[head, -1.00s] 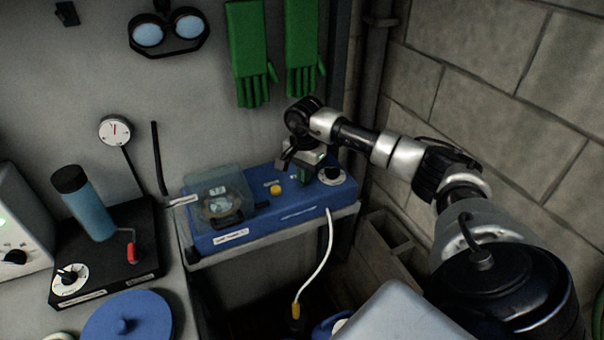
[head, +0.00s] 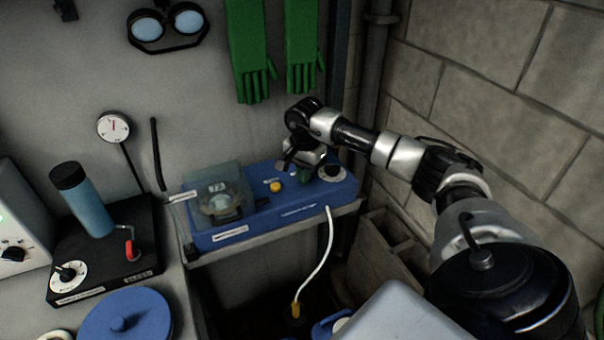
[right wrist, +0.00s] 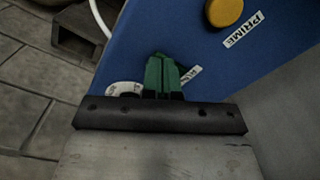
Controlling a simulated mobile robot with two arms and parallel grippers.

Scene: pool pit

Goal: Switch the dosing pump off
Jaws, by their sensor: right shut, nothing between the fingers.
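The dosing pump is a blue box (head: 270,232) on a small shelf against the wall. A clear cover over a rotor (head: 219,203) is at its left, a yellow button (head: 275,186) in the middle, and a black knob on a white dial (head: 332,172) at the right. In the right wrist view the yellow button (right wrist: 224,11) is labelled PRIME. My right gripper (head: 305,177) is shut and empty, its green fingertips low over the panel between button and knob. In the wrist view the fingertips (right wrist: 163,76) partly hide the white dial (right wrist: 122,88) and a label. I cannot tell whether they touch the panel. My left gripper is out of view.
Green gloves (head: 248,50) hang above. A block wall (head: 500,100) bounds the right.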

